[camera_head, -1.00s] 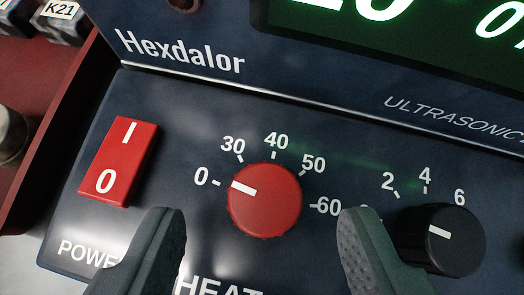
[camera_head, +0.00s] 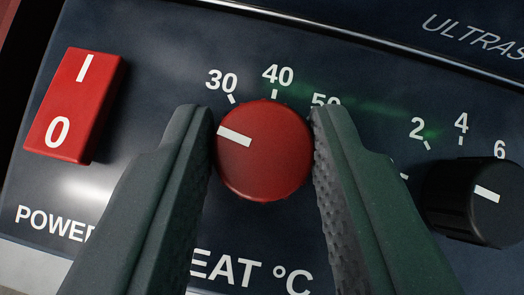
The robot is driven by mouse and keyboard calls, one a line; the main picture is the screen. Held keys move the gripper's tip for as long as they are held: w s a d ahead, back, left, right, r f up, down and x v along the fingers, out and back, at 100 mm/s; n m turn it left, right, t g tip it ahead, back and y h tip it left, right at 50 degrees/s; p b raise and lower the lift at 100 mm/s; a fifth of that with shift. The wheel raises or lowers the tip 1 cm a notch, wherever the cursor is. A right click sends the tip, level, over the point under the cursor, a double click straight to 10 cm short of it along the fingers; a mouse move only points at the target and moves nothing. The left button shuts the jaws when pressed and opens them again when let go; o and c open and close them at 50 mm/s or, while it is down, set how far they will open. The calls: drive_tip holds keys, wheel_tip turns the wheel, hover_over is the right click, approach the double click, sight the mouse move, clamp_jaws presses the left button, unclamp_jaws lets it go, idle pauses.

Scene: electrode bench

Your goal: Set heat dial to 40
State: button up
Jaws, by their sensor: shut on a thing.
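The red heat dial (camera_head: 264,160) is in the middle of the view, on the dark blue panel. Its white pointer line (camera_head: 235,136) points to the upper left, below and left of the 30 mark. The 40 mark (camera_head: 277,75) is above the dial, slightly right of its middle. My gripper (camera_head: 264,140) has one finger on each side of the dial and is shut on it. The fingers hide the 0 and 60 marks and part of the 50.
A red power switch (camera_head: 75,105) marked I and 0 is at the left. A black dial (camera_head: 478,203) with marks 2, 4 and 6 is at the right, near my right finger. The lettering below the heat dial is partly covered.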

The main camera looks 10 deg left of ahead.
drive_tip(key=shift+s+a, duration=0.1)
drive_tip(key=shift+a, duration=0.05)
drive_tip(key=shift+m+t+h+p, duration=0.3)
drive_tip(key=shift+m+h+p, duration=0.15)
drive_tip(key=shift+m, duration=0.35)
drive_tip(key=m+h+p, duration=0.3)
drive_tip(key=m, duration=0.1)
drive_tip(key=shift+s+a, duration=0.1)
drive_tip(key=shift+a+m+h+p, duration=0.1)
drive_tip(key=shift+m+h+p, duration=1.4)
drive_tip(key=shift+m, duration=0.2)
drive_tip(key=shift+a+m+h+p, duration=0.1)
drive_tip(key=shift+m+h+p, duration=0.25)
drive_tip(key=shift+m+h, duration=0.6)
drive_tip(key=shift+w+a+m+g+h+b, duration=0.15)
drive_tip(key=shift+m+g+h+b, duration=0.25)
drive_tip(key=shift+m, duration=0.4)
drive_tip(key=shift+w+d+m+g+h+b, duration=0.15)
drive_tip(key=shift+m+g+h+b, duration=0.2)
drive_tip(key=shift+m, duration=0.4)
drive_tip(key=shift+a+f+m+g+h+b, duration=0.15)
drive_tip(key=shift+m+g+h+b, duration=0.2)
drive_tip(key=shift+m+b, duration=0.35)
drive_tip(key=shift+b, duration=0.45)
